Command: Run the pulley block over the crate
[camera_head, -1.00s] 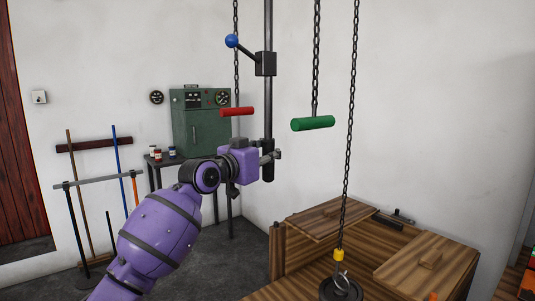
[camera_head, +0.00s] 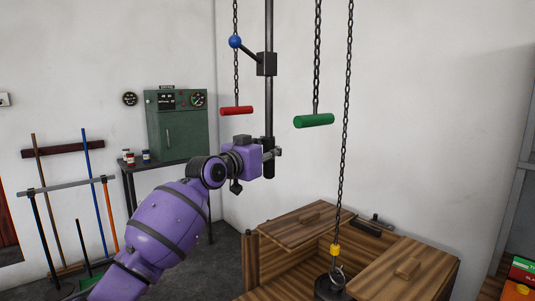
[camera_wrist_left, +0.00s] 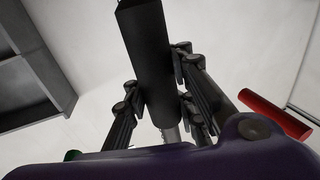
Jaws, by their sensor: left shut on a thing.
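The wooden crate (camera_head: 252,258) stands low at the right in the head view. The pulley block itself is out of frame above. My left gripper (camera_head: 274,154) is shut on the lower end of a black upright pole (camera_head: 268,110); the wrist view shows its fingers around the pole (camera_wrist_left: 152,60). My right gripper is not in view.
A red handle (camera_head: 236,110) and a green handle (camera_head: 314,121) hang on chains either side of the pole. A lever with a blue ball (camera_head: 234,42) juts from the pole. A green cabinet (camera_head: 180,135) and a tool rack (camera_head: 66,190) stand at the left.

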